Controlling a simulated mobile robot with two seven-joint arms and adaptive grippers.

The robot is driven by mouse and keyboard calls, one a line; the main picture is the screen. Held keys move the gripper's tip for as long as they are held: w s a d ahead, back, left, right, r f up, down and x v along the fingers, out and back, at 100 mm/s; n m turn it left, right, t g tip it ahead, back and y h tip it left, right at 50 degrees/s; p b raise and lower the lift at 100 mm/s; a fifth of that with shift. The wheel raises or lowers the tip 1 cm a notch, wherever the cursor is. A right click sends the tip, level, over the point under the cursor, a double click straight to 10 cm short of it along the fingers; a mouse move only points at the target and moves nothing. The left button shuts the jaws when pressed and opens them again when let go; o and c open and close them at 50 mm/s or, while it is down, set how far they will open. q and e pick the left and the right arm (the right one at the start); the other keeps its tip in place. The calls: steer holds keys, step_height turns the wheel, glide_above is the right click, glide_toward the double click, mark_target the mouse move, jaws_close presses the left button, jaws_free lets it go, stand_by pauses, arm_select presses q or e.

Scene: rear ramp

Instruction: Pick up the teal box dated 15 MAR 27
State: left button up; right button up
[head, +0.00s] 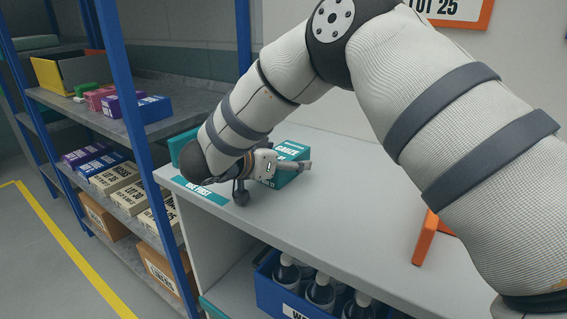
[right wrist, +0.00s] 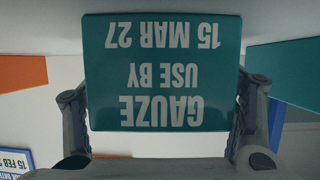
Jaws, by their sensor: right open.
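A teal gauze box (head: 293,152) stands on the grey counter top (head: 345,205) and is partly hidden behind my right gripper (head: 272,172). In the right wrist view the box face (right wrist: 162,72) appears upside down and reads "GAUZE USE BY 15 MAR 27". My right gripper is open, with one finger at each side of that face in the wrist view. I cannot tell whether the fingers touch the box. A second teal box (head: 178,143) stands to the left, mostly hidden by my right arm; its date is not visible. My left gripper is not in view.
A teal "USE FIRST" strip (head: 203,191) marks the counter's front left corner. A blue-posted shelf (head: 118,75) with several boxes stands at left. A blue crate of bottles (head: 268,287) sits below the counter. An orange stand (head: 427,238) is at right; bare counter lies between.

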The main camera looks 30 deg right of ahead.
steer(key=shift+a, duration=0.1)
steer(key=c, duration=1.3)
steer(key=shift+r, duration=0.1)
steer(key=shift+c, duration=0.3)
